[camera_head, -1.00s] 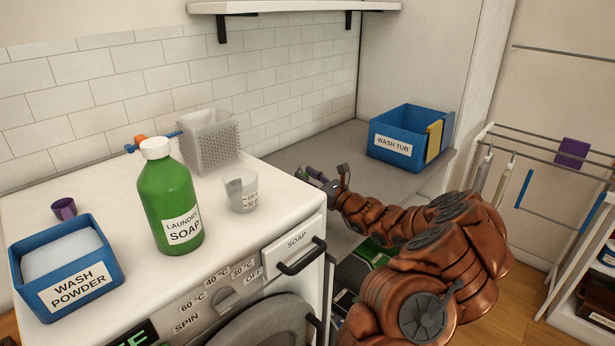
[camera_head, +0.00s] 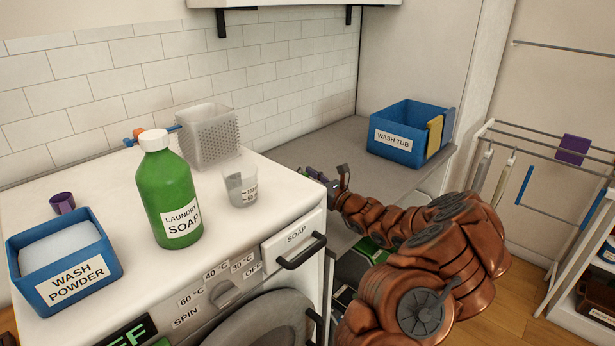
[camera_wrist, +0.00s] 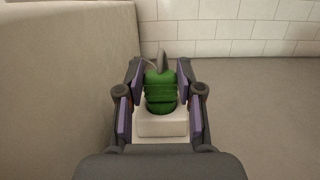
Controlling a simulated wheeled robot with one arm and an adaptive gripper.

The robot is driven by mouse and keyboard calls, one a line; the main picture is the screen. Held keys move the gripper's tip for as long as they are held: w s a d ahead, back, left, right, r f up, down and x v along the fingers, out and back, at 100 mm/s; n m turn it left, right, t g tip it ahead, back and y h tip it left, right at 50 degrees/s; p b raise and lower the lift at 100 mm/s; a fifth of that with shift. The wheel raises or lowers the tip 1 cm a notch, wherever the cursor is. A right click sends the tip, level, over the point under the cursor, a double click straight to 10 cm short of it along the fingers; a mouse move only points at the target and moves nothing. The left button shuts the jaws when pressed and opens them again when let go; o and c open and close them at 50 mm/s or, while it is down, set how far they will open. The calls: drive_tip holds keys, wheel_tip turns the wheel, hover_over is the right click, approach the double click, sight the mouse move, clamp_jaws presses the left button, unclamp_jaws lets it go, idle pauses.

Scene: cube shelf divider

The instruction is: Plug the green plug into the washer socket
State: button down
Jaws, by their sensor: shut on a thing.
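The green plug (camera_wrist: 160,88) is between my gripper's purple-padded fingers in the wrist view, with a grey cable at its far end. My gripper (camera_wrist: 161,108) is shut on it. A white block with a dark round recess, apparently the washer socket (camera_wrist: 163,128), lies directly at the plug's near end. The plug's end overlaps the recess; I cannot tell how deep it sits. In the head view my gripper (camera_head: 328,183) is low beside the washer's back right corner, partly hidden by the washer (camera_head: 285,187). The plug and socket cannot be made out there.
A grey counter (camera_head: 300,153) runs behind and right of the washer, with a blue wash tub (camera_head: 393,141) on it. The washer top holds a green soap bottle (camera_head: 167,190), a clear cup (camera_head: 240,185), a basket (camera_head: 207,137) and a powder box (camera_head: 65,265). A tiled wall stands behind.

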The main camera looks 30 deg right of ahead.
drive_tip(key=shift+f, duration=0.35)
drive_tip(key=c, duration=0.7)
unclamp_jaws()
drive_tip(key=shift+v, duration=2.5)
drive_tip(key=shift+s, duration=0.15)
drive_tip(key=v, duration=1.1)
drive_tip(key=shift+s+d+f, duration=0.1)
drive_tip(key=shift+s, duration=0.25)
